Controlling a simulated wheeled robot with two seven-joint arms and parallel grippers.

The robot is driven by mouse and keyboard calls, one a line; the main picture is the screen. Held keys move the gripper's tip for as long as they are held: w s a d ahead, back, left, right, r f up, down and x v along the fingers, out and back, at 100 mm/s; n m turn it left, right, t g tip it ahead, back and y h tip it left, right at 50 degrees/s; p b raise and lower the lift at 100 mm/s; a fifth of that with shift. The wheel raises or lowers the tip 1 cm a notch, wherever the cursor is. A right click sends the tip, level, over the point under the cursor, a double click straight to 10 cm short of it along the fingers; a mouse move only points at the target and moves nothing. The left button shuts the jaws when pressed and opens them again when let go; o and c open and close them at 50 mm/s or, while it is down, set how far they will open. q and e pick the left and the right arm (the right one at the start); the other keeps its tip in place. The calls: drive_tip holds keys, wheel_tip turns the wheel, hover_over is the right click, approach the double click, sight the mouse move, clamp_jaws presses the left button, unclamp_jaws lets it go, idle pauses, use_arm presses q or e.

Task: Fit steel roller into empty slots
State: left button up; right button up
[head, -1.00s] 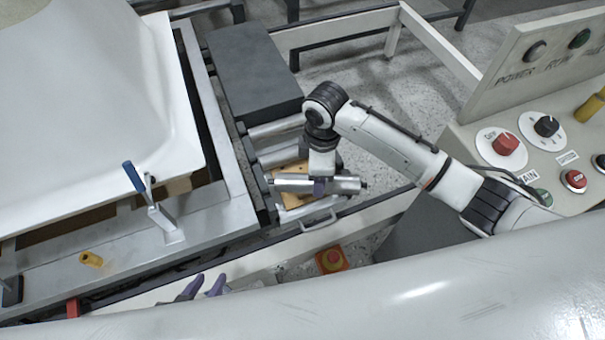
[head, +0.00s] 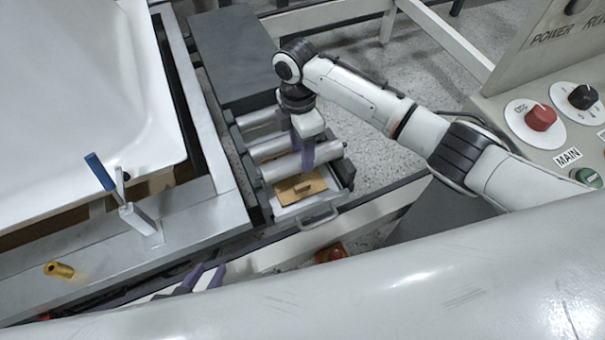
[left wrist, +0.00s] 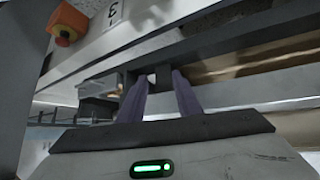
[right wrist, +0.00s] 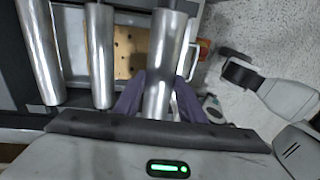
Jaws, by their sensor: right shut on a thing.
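My right gripper (head: 308,160) is shut on a steel roller (head: 280,168). In the right wrist view the held roller (right wrist: 163,60) passes between the purple fingers (right wrist: 152,98). It lies roughly parallel to two other rollers, the near one (head: 272,148) and the far one (head: 258,119), on the conveyor frame (head: 348,174). The held roller is in front of them, above or at the frame; I cannot tell whether its ends touch the slots, which are mostly hidden. My left gripper (head: 205,278) is open and empty, low beside the bench; its parted fingers show in the left wrist view (left wrist: 160,95).
A wooden board (head: 300,188) lies under the held roller, beside a handle (head: 320,220). A dark grey plate (head: 232,50) adjoins the rollers. A white tub (head: 70,90) and blue-handled clamp (head: 100,172) stand left. A control panel (head: 560,135) is at right.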

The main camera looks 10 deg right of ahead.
wheel_tip(320, 180, down, 3)
drive_tip(key=shift+f+b, duration=0.2)
drive_tip(key=shift+b, duration=1.05)
wheel_tip(320, 180, down, 3)
drive_tip(key=b, duration=0.3)
drive_tip(key=shift+f+b, duration=0.1)
drive_tip(key=shift+b, duration=0.25)
drive_tip(key=o, duration=1.3)
drive_tip(key=shift+f, duration=0.1)
drive_tip(key=shift+c, duration=0.2)
drive_tip(key=shift+o, duration=0.6)
drive_tip(key=r+p, duration=0.1)
drive_tip(key=r, duration=0.3)
drive_tip(key=w+r+p, duration=0.1)
drive_tip(key=r, duration=0.7)
drive_tip(key=shift+w+a+r+p, duration=0.15)
drive_tip(key=shift+r+p, duration=0.05)
drive_tip(key=shift+p, duration=0.2)
